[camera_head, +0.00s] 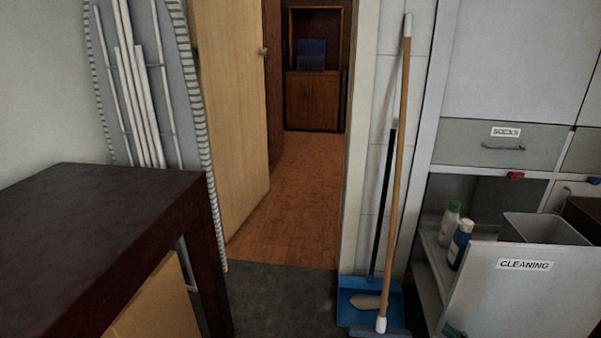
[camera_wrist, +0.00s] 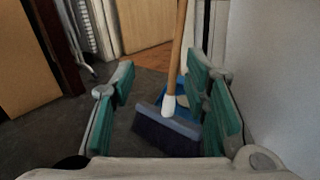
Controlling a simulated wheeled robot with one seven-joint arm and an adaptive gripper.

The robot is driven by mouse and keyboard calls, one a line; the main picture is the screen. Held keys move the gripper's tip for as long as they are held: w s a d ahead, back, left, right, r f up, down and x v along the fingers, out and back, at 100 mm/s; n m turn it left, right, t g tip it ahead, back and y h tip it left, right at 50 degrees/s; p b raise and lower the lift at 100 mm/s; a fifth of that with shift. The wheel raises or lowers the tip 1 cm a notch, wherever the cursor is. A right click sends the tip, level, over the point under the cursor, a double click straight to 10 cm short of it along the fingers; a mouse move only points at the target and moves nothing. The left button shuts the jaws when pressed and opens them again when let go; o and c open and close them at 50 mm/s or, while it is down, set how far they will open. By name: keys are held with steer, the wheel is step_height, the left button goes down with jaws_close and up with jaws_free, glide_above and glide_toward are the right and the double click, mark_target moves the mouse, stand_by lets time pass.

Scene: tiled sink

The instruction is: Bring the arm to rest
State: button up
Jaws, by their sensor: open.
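My gripper (camera_wrist: 165,95) shows in the wrist view with its two green-padded fingers wide apart. Nothing is held between them. Beyond the fingers, the blue broom head (camera_wrist: 168,132) and the wooden broom handle (camera_wrist: 179,50) show in the gap, with part of the blue dustpan behind. I cannot tell the exact distance from the fingers to the broom.
A broom (camera_head: 399,150) and blue dustpan (camera_head: 365,303) lean by the doorway. A dark table (camera_head: 90,225) stands at left, an ironing board (camera_head: 150,90) behind it. An open bin front labelled CLEANING (camera_head: 525,295) juts out at right. The doorway floor (camera_head: 300,185) is clear.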

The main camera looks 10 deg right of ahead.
steer(key=w+a+r+n+g+y, duration=0.1)
steer(key=a+r+n+g+y, duration=0.35)
steer(key=r, duration=0.45)
steer(key=w+a+r+n+g+y, duration=0.2)
steer(key=a+r+n+g, duration=0.25)
steer(key=r+n, duration=0.35)
steer(key=s+a+r+n+g+h, duration=0.1)
steer(key=s+a+r+n+g, duration=0.25)
steer(key=a+r, duration=0.3)
steer(key=s+a+r+n+g+h, duration=0.1)
steer(key=s+a+r+n+g, duration=0.25)
steer(key=a+r, duration=0.35)
steer(key=s+a+r+n+g+h, duration=0.3)
steer(key=s+a+r+n+h, duration=0.35)
steer(key=s+r, duration=0.4)
steer(key=s+d+r+n+t+h, duration=0.1)
steer(key=s+n+h, duration=0.2)
steer(key=s, duration=0.5)
steer(key=s+d+n+t+h, duration=0.1)
steer(key=s+n+t+h, duration=0.15)
steer(key=s, duration=0.45)
step_height(320, 180, up, 39)
steer(key=t+p, duration=0.3)
steer(key=p, duration=3.4)
steer(key=shift+n+y, duration=0.35)
steer(key=shift+n, duration=0.1)
